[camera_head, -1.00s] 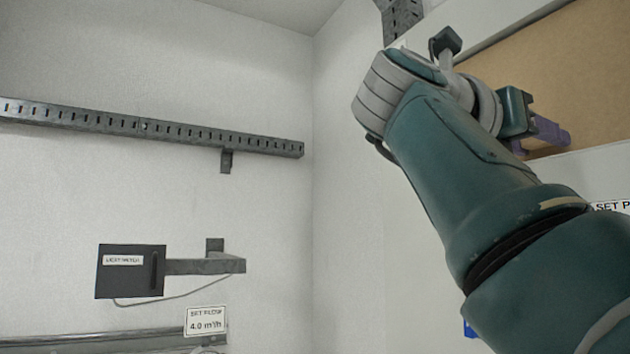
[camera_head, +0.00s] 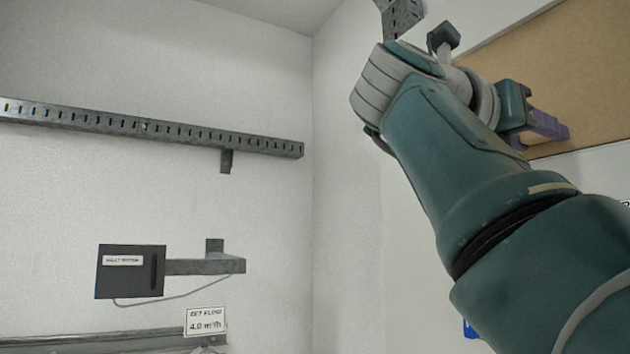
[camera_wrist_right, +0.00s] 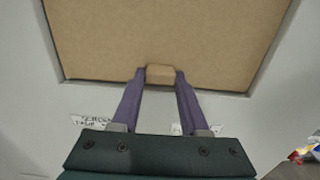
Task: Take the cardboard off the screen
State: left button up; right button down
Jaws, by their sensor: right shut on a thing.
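The cardboard (camera_head: 560,70) is a flat brown panel at the upper right of the head view, running out of the picture. In the right wrist view the cardboard (camera_wrist_right: 180,35) fills the top, with its lower edge above a pale grey surface. A small brown block (camera_wrist_right: 160,74) stands at its lower edge. My right gripper (camera_wrist_right: 160,76) is shut on this block, one purple finger on each side. In the head view my right gripper (camera_head: 545,128) is partly hidden by its own wrist. I cannot make out the screen behind the cardboard. My left gripper is not in view.
A slotted metal rail (camera_head: 150,127) crosses the left wall. A colourful item (camera_wrist_right: 303,153) shows at the wrist view's lower right.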

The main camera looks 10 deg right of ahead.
jog(key=shift+s+a, duration=0.2)
jog(key=shift+a, duration=0.3)
jog(key=shift+a, duration=0.15)
dwell(0.4)
jog(key=shift+b+v, duration=0.45)
jog(key=shift+v, duration=0.4)
jog(key=shift+s, duration=0.1)
